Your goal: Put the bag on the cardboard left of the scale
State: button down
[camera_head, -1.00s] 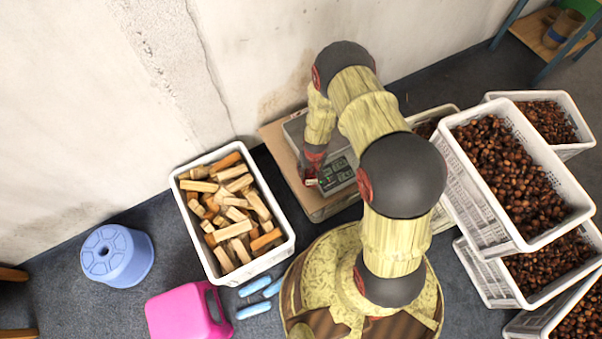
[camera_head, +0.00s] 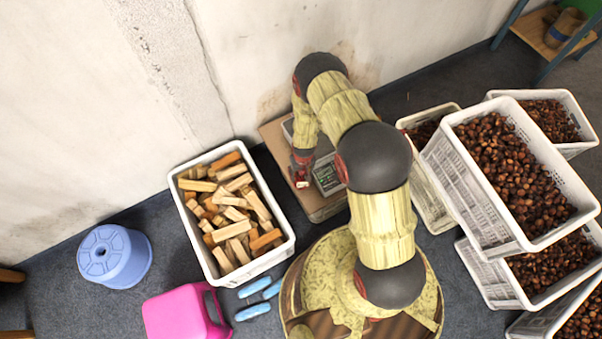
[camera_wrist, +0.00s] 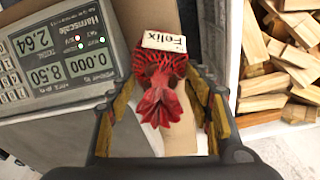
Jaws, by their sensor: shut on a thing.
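A red mesh bag (camera_wrist: 157,98) with a white label reading "Felix" is between the fingers of my gripper (camera_wrist: 165,110) in the wrist view. My gripper is shut on it. In the head view my gripper (camera_head: 302,168) is just left of the scale display, with a bit of the bag (camera_head: 301,184) showing below. The scale (camera_wrist: 60,60) shows 0.000 and has green lights; in the head view my arm partly hides the scale (camera_head: 327,178). The cardboard (camera_head: 272,130) lies under the scale, and a strip of cardboard (camera_wrist: 150,15) shows beyond the bag. I cannot tell whether the bag touches it.
A white crate of firewood (camera_head: 289,240) stands close left of the cardboard; its wood also shows in the wrist view (camera_wrist: 265,85). White crates of chestnuts (camera_head: 480,215) stand at right. A blue stool (camera_head: 115,258), a pink container (camera_head: 180,315) and blue slippers (camera_head: 253,311) are at lower left.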

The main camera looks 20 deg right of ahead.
jog(key=shift+w+f, duration=0.15)
jog(key=c, duration=0.9)
grip_release()
jog(key=shift+o, duration=0.4)
